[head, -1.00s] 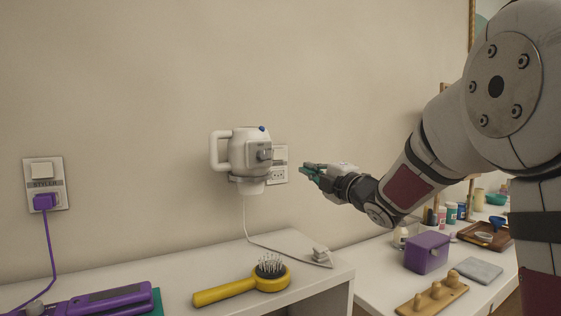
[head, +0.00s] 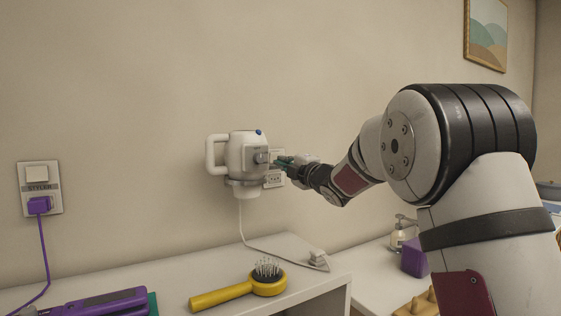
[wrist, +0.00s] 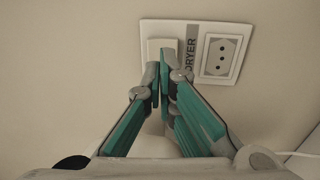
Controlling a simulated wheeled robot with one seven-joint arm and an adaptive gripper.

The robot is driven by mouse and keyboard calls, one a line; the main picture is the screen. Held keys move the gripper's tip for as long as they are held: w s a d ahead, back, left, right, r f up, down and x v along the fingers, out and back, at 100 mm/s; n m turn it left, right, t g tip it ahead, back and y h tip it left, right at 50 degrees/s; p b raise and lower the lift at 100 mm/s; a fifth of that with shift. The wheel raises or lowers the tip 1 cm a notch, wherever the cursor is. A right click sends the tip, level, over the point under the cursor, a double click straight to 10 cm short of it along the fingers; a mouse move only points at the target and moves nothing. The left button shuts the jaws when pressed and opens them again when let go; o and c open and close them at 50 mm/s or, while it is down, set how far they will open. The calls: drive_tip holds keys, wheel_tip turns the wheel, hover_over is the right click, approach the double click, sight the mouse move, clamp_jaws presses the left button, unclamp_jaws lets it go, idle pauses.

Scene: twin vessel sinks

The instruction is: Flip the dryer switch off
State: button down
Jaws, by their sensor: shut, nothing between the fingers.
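The dryer switch (wrist: 155,45) is a white rocker on a wall plate (wrist: 230,28) labelled DRYER, beside a socket (wrist: 221,57), in the wrist view. In the head view the plate (head: 275,180) shows partly behind the white hair dryer (head: 237,152) in its wall holder. My gripper (wrist: 164,68) has teal fingers, shut and empty, with its tips at the switch and covering part of it. I cannot tell whether they touch it. In the head view my gripper (head: 280,162) is just right of the dryer. The switch's on or off position is not clear.
A second plate labelled STYLER (head: 40,187) with a purple plug is at the far left. A yellow brush (head: 240,288) and a purple styler (head: 100,302) lie on the white counter (head: 185,272).

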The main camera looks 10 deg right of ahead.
sight(276, 158)
drive_tip(key=shift+x, duration=1.05)
drive_tip(key=shift+a, duration=0.1)
